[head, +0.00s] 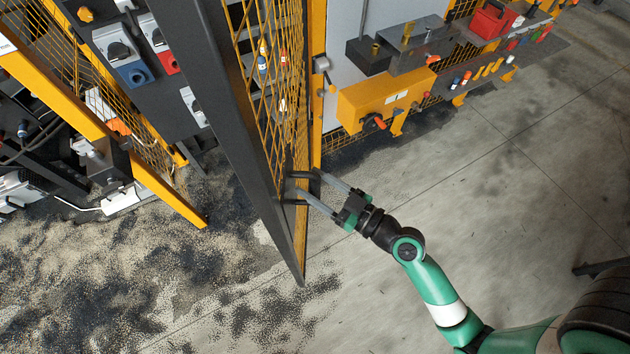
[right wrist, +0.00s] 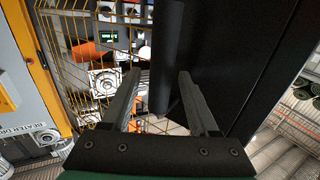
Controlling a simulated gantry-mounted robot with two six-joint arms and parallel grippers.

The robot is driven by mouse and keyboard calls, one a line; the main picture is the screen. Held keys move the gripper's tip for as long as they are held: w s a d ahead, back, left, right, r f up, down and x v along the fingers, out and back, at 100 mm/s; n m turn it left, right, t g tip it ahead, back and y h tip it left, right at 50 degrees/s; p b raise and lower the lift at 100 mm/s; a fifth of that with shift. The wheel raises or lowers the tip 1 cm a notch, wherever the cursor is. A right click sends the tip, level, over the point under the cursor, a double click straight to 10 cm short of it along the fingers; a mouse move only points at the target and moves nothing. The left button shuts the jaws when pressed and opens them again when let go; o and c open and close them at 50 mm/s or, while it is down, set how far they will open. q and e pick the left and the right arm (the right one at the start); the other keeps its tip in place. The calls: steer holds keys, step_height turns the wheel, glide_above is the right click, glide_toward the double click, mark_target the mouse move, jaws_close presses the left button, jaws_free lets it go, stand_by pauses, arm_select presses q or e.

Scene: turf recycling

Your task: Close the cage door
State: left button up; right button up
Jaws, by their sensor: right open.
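The cage door (head: 268,190) has a dark grey frame and yellow mesh, and it stands open near the middle of the head view. My right gripper (head: 293,186) is at the door's right side, by its dark handle. In the right wrist view the right gripper (right wrist: 163,78) is open, its two grey fingers on either side of a dark upright bar (right wrist: 167,50), which looks like the handle. I cannot tell whether a finger touches it. The door's wide dark frame (right wrist: 235,60) is to the right of the fingers. My left gripper is not in view.
A yellow box (head: 375,103) and a shelf with tools and a red bin (head: 490,22) stand at the back right. Another yellow-edged mesh panel (head: 150,165) and machinery are at the left. Dark granules litter the floor; the concrete (head: 530,180) at right is mostly clear.

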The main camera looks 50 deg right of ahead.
steer(key=shift+c, duration=0.3)
jaws_close()
stand_by(1.1)
